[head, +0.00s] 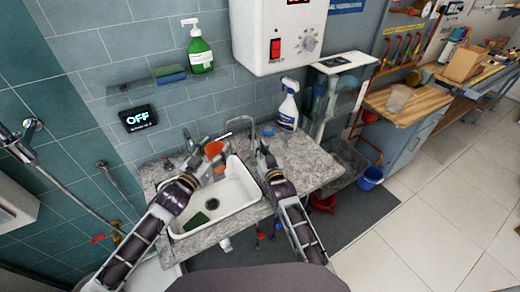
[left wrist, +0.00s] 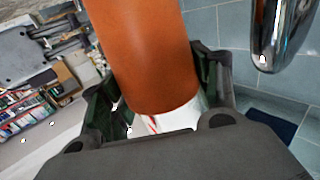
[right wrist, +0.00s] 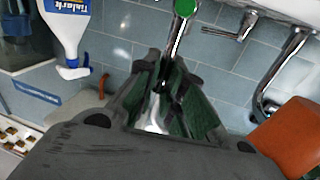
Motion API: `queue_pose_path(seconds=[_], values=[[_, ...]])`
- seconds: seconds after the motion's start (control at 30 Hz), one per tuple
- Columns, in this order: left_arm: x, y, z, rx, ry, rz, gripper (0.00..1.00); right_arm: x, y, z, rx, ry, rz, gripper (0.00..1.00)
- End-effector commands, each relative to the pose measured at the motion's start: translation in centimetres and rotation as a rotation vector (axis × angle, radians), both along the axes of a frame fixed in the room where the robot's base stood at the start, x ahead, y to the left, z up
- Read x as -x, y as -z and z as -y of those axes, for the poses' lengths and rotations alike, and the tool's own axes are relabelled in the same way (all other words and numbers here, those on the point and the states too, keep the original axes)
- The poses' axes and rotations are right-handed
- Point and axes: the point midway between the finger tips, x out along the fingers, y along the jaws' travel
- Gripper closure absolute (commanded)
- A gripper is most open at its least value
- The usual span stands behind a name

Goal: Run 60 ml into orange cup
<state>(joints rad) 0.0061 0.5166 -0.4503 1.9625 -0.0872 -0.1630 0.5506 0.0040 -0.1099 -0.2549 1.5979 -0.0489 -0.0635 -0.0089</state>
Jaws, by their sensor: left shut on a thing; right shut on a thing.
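The orange cup (head: 214,149) is above the back left of the white sink (head: 238,190). My left gripper (head: 206,160) is shut on it; its orange wall fills the middle of the left wrist view (left wrist: 148,55). A chrome spout (left wrist: 280,35) hangs beside the cup there; I cannot tell whether it is over the cup's mouth. My right gripper (right wrist: 165,105) is shut on a chrome tap lever (right wrist: 176,40) with a green end. In the head view my right gripper (head: 264,155) is at the sink's back right. The cup's inside and any water are not visible.
A curved chrome faucet (head: 241,122) stands behind the sink. A white spray bottle (head: 288,106) stands on the counter at right. A green sponge (head: 199,220) lies in the sink. A wall display (head: 138,118) reads OFF. A white heater (head: 278,35) hangs above.

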Motion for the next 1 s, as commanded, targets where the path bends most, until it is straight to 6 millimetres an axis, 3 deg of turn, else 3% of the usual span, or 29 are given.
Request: queue_pose_path(seconds=[0.37,1.0], values=[[0.0,0.0,0.0,0.000,0.000,0.000,0.61,-0.6,0.3,1.2,-0.172,0.001,-0.085,1.00],[0.0,0.0,0.0,0.000,0.000,0.000,0.61,-2.0,2.1,4.2,-0.685,0.001,-0.332,1.00]])
